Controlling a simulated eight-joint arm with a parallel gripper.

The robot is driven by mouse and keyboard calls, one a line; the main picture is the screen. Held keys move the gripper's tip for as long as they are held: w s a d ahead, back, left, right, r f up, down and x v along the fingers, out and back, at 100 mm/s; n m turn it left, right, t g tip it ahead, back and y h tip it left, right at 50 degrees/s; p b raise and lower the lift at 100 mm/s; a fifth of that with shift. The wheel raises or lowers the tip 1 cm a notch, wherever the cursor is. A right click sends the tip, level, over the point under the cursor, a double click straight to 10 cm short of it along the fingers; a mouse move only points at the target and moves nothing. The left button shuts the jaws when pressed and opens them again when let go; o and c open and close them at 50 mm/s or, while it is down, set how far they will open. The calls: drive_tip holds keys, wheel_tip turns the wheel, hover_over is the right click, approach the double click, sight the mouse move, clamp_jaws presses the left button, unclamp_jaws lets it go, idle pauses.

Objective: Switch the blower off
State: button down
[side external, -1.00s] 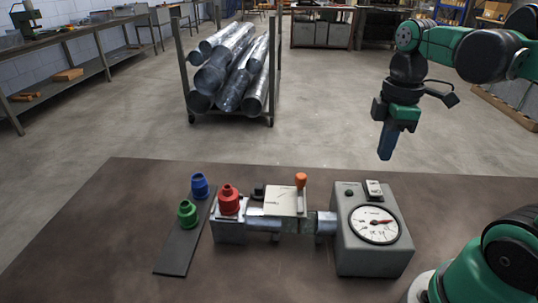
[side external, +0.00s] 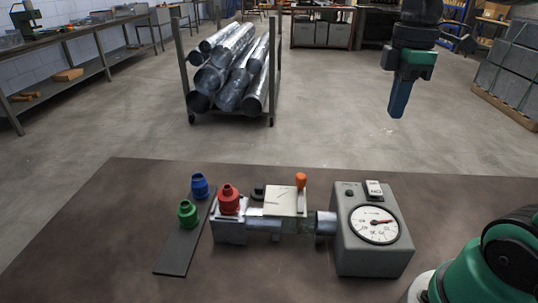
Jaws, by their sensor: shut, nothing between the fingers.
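My gripper (side external: 397,112), with blue fingers, is shut and empty. It points down, high above and behind the blower, apart from it.
A duct with a white plate and orange-handled lever (side external: 300,181) joins the blower's left side. A red fitting (side external: 229,200) stands at its left end. Blue (side external: 200,186) and green (side external: 187,214) fittings stand on a dark strip (side external: 178,256). The bench front (side external: 270,288) is clear.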

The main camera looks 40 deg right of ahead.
sight(374, 188)
drive_tip(key=shift+w+d, duration=0.2)
drive_tip(key=shift+d, duration=0.15)
drive_tip(key=shift+f, duration=0.1)
wheel_tip(374, 188, down, 14)
drive_tip(key=shift+r, duration=0.1)
idle(0.4)
drive_tip(key=shift+w+f, duration=0.1)
drive_tip(key=shift+f, duration=0.15)
idle(0.4)
drive_tip(key=shift+s+a+r, duration=0.25)
drive_tip(key=shift+s+a, duration=0.25)
drive_tip(key=shift+s, duration=0.05)
drive_tip(key=shift+r, duration=0.15)
wheel_tip(374, 188, up, 14)
idle(0.6)
